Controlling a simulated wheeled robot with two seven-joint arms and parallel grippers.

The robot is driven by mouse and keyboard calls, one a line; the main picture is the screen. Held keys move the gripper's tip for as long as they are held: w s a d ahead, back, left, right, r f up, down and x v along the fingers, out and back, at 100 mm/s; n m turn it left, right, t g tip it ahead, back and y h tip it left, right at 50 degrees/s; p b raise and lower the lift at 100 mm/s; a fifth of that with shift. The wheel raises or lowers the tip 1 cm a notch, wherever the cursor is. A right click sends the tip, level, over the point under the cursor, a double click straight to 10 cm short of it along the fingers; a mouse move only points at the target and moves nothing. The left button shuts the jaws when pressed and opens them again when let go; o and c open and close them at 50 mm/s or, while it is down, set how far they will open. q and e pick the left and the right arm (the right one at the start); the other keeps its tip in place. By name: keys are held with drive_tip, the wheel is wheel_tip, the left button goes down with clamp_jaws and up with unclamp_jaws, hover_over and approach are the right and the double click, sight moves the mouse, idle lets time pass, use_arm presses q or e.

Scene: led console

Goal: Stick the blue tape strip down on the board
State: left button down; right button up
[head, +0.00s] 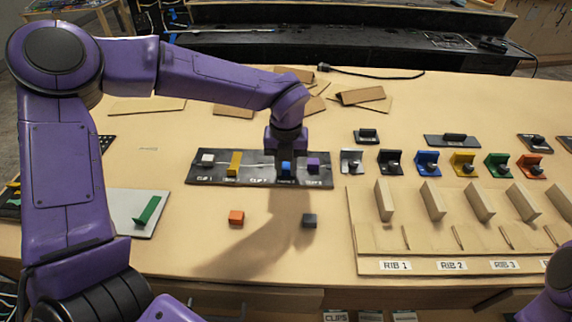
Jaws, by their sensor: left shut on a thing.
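The dark board (258,181) lies mid-table with a pale line along it and white labels on its front edge. My left gripper (286,159) points down over its right half. It is shut on a small blue piece, which I take for the blue tape strip (287,169). The strip is at or just above the board; I cannot tell whether it touches. The fingers are small and partly hidden. A purple block (313,165) is just right of it; a yellow piece (234,163) and a white block (208,159) are to the left. My right gripper is out of view.
An orange block (236,217) and a dark grey block (309,221) lie in front of the board. Several coloured holders, including a blue one (427,162), stand at right behind a rib rack (424,266). Wooden pieces (362,95) lie behind. A green piece (147,210) is at left.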

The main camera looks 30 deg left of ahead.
sight(286, 169)
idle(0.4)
use_arm(q)
drive_tip(key=c, duration=0.8)
unclamp_jaws()
drive_tip(key=shift+c, duration=0.2)
wheel_tip(286, 169, up, 10)
drive_tip(key=b, duration=0.1)
drive_tip(key=shift+r+b, duration=0.25)
drive_tip(key=shift+b, duration=0.05)
drive_tip(key=shift+f, duration=0.1)
